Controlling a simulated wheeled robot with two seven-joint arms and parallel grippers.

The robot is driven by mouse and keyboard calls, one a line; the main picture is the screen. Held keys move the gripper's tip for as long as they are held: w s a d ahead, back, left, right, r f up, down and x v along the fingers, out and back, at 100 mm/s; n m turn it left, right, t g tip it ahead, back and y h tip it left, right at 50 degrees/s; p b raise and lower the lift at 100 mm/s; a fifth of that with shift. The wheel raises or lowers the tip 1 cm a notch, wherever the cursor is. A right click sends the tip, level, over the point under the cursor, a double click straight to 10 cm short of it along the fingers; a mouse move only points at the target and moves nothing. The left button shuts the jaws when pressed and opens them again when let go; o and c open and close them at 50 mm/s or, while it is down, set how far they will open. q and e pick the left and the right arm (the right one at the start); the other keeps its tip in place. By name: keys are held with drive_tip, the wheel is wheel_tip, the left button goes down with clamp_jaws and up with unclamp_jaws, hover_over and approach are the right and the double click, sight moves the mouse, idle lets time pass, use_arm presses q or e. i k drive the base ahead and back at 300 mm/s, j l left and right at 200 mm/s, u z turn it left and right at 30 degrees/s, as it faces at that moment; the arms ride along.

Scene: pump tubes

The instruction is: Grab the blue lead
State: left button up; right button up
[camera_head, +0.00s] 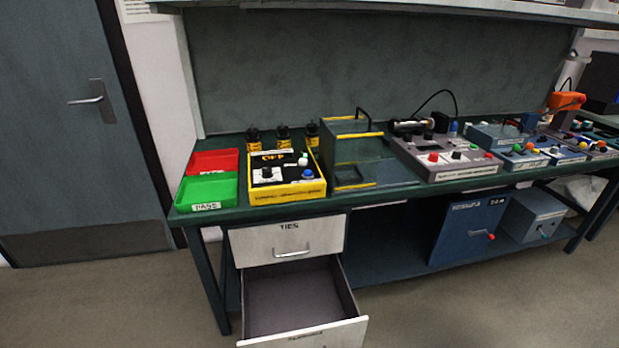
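I cannot make out a blue lead for certain. A small blue upright piece (454,128) stands at the back of a grey control box (461,171); it is too small to tell what it is. A thin black cable (437,96) arches above that box. A blue knob (308,173) sits on a yellow-edged control box (287,189) at the left of the bench. Neither of my grippers shows in the head view.
The green bench (225,212) also holds a red tray (213,161), a green tray (207,188), black bottles (283,137), a yellow-edged clear enclosure (356,155) and several control boxes. A lower drawer (300,300) stands open, looking empty. The floor in front is clear.

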sight(582, 138)
drive_tip(key=i+l+z, duration=0.75)
drive_tip(key=i, duration=0.15)
drive_tip(key=i+l+z, duration=0.2)
drive_tip(key=i+z, duration=0.15)
drive_tip(key=i, duration=0.15)
drive_tip(key=i+z, duration=0.35)
drive_tip(key=i, duration=0.15)
drive_tip(key=i+l+u, duration=0.25)
drive_tip(key=i+l, duration=0.3)
drive_tip(key=i+l+u, duration=0.3)
drive_tip(key=i+l, duration=0.25)
drive_tip(key=i+l+u, duration=0.1)
drive_tip(key=l, duration=0.3)
drive_tip(key=i+l+u, duration=0.15)
drive_tip(key=i+l, duration=0.2)
drive_tip(key=i+l+u, duration=0.15)
drive_tip(key=l, duration=0.3)
drive_tip(key=i+l+u, duration=0.1)
drive_tip(key=l, duration=0.3)
drive_tip(key=i, duration=0.1)
